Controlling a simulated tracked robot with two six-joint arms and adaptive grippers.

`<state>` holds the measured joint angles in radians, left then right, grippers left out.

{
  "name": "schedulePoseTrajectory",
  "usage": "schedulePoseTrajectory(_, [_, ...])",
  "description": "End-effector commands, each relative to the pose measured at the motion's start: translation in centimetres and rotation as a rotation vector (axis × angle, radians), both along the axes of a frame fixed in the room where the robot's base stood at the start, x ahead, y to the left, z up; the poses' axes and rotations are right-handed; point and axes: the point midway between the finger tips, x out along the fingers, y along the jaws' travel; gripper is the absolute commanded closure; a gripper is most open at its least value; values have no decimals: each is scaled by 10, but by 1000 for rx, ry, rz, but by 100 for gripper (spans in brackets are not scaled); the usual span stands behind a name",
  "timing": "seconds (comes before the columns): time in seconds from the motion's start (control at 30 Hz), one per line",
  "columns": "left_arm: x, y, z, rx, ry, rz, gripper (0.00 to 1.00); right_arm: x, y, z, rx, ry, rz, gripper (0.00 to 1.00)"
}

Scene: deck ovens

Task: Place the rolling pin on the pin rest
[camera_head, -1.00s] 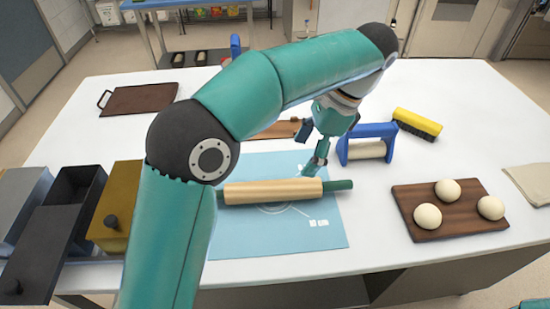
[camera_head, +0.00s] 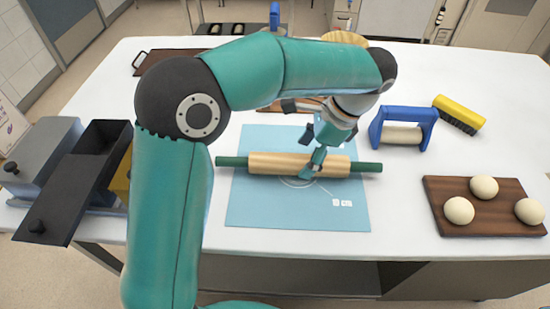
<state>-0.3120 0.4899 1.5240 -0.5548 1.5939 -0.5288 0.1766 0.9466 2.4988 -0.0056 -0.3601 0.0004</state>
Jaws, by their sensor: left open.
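The rolling pin (camera_head: 267,163) has a pale wooden barrel and green handles. It lies crosswise on a light blue mat (camera_head: 262,208). My left gripper (camera_head: 311,165) is open and points down over the right half of the barrel. One teal finger crosses in front of the barrel. The other finger is not clearly visible, and I cannot tell whether they touch the pin. A blue frame (camera_head: 375,131) with a pale cylinder stands behind the mat to the right. A brown wooden piece (camera_head: 283,105) lies behind the mat, partly covered by my arm. I cannot tell which is the pin rest.
A brown board (camera_head: 446,217) with dough balls (camera_head: 459,211) is at the right. A yellow brush (camera_head: 460,113) lies behind it. Dark tins (camera_head: 98,143) stand at the left edge, partly behind my arm. White table is clear between the mat and the dough board.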

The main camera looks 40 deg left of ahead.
Motion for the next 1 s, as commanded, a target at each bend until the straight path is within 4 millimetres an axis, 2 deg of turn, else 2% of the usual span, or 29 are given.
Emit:
schedulePoseTrajectory(0.4, [-11, 14, -46, 0, 5, -3, 17, 0, 0, -3, 0, 0, 0, 23])
schedulePoseTrajectory(0.67, [-11, 14, -48, -1, 1, -4, 17, 0, 0, -3, 0, 0, 0, 23])
schedulePoseTrajectory(1.0, [-11, 14, -48, -1, 3, -5, 72, 0, 0, -3, 0, 0, 0, 23])
